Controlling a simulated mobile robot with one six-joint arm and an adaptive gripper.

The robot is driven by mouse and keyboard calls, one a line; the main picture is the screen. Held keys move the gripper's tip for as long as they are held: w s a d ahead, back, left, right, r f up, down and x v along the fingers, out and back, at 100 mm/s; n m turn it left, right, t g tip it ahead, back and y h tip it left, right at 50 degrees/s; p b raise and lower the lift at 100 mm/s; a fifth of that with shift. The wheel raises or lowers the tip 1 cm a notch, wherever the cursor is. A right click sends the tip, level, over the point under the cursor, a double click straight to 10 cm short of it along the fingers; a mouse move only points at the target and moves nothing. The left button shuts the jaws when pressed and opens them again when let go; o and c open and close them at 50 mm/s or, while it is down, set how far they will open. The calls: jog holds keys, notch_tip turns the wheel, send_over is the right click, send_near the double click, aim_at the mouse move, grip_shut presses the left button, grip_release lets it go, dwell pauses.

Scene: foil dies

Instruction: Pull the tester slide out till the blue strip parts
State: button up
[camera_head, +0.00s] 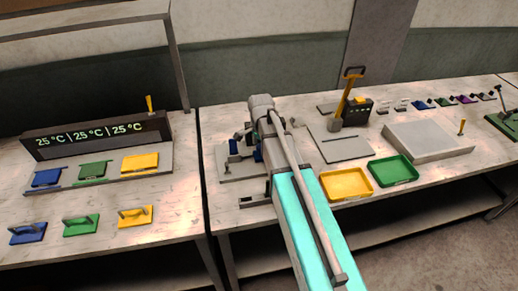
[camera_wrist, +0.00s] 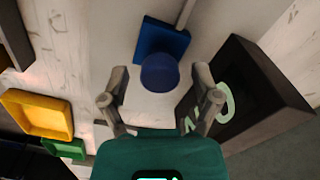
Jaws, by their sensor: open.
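My gripper (camera_wrist: 160,80) is open in the wrist view, its two fingers on either side of a round blue knob (camera_wrist: 160,68). Gaps show between the knob and both fingers. A blue block (camera_wrist: 163,36) is beyond the knob, with a grey rod above it. In the head view, my arm reaches over a device on a grey base plate (camera_head: 240,175), probably the tester; blue parts (camera_head: 258,152) show beside my arm. My arm hides much of the device and the gripper there. I cannot tell the slide and the blue strip apart.
A yellow tray (camera_head: 346,198) and a green tray (camera_head: 411,181) are right of my arm. A grey slab (camera_head: 428,150) and a yellow-handled press (camera_head: 346,100) stand behind them. On the left table are a temperature display (camera_head: 95,138) and several coloured dies. A gap separates the tables.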

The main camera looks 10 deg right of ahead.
grip_shut()
dwell(0.5)
